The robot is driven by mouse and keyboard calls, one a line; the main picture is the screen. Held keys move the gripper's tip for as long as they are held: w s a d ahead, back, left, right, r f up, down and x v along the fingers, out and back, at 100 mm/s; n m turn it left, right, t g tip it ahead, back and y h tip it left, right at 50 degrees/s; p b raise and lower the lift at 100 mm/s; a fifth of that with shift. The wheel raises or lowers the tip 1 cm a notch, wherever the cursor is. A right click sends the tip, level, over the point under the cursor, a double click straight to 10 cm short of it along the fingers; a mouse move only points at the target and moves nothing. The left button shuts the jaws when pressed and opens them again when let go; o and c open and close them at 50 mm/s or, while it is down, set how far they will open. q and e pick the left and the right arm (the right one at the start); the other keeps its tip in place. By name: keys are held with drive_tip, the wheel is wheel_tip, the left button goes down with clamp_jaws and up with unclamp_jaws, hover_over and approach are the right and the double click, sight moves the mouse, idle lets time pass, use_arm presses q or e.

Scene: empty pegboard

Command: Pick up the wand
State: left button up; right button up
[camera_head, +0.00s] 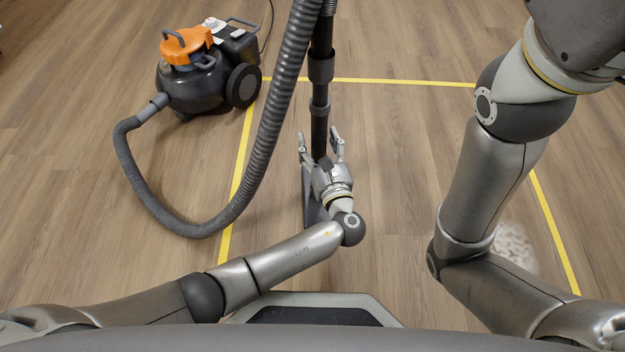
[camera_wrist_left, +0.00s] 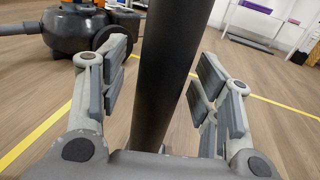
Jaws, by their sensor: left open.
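The wand (camera_head: 320,100) is a dark upright tube in the middle of the head view, running up out of the top edge. In the left wrist view the wand (camera_wrist_left: 167,70) stands between the fingers of my left gripper. My left gripper (camera_head: 320,146) is open around the tube, with a finger on each side. In the left wrist view, gaps show between the wand and both finger pads of the left gripper (camera_wrist_left: 165,85). The wand's lower end is largely hidden behind the gripper. My right arm shows at the right, but its gripper is out of view.
A vacuum cleaner (camera_head: 200,80) with an orange top stands at the back left. Its grey ribbed hose (camera_head: 262,150) loops over the floor and up beside the wand. Yellow tape (camera_head: 385,82) marks the floor. A pale speckled patch (camera_head: 514,248) lies at the right.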

use_arm(q)
drive_tip(key=shift+s, duration=0.1)
drive_tip(key=shift+c, duration=0.6)
drive_tip(key=c, duration=1)
drive_tip(key=shift+r, duration=0.15)
drive_tip(key=shift+r, duration=0.15)
